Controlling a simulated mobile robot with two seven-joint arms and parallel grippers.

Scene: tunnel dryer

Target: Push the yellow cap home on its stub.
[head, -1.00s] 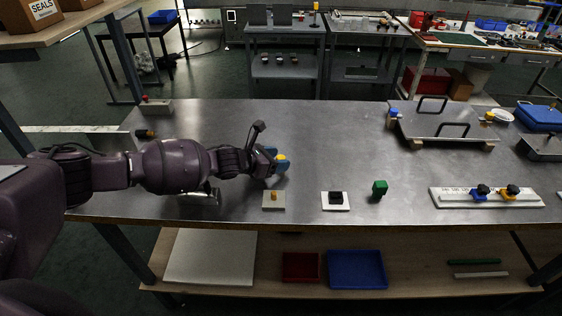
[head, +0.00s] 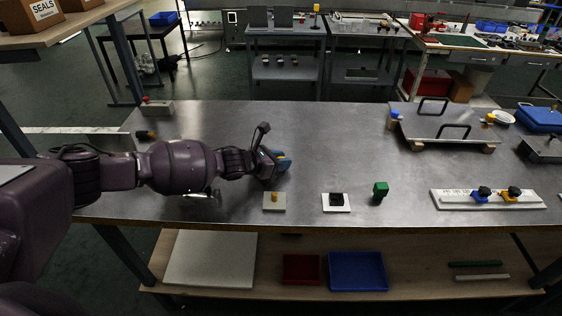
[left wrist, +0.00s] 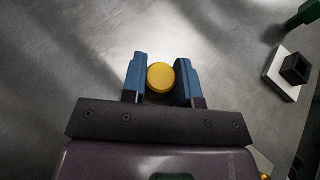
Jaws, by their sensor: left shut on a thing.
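The yellow cap (left wrist: 161,77) sits between the two blue fingers of my left gripper (left wrist: 160,82) in the left wrist view, and the gripper is shut on it. In the head view my left gripper (head: 282,161) is over the left-middle of the steel bench, and its fingers hide most of the cap. A small brass-yellow stub (head: 274,197) stands upright on a pale square plate (head: 280,208) near the bench's front edge, below the gripper in the picture. The cap is apart from this stub. My right gripper is out of view.
A black square piece (head: 336,199) on a white plate and a green block (head: 380,188) stand to the right. A white strip (head: 455,199) with blue and yellow knobbed parts lies further right. A handled plate (head: 425,129) is behind. The bench centre is clear.

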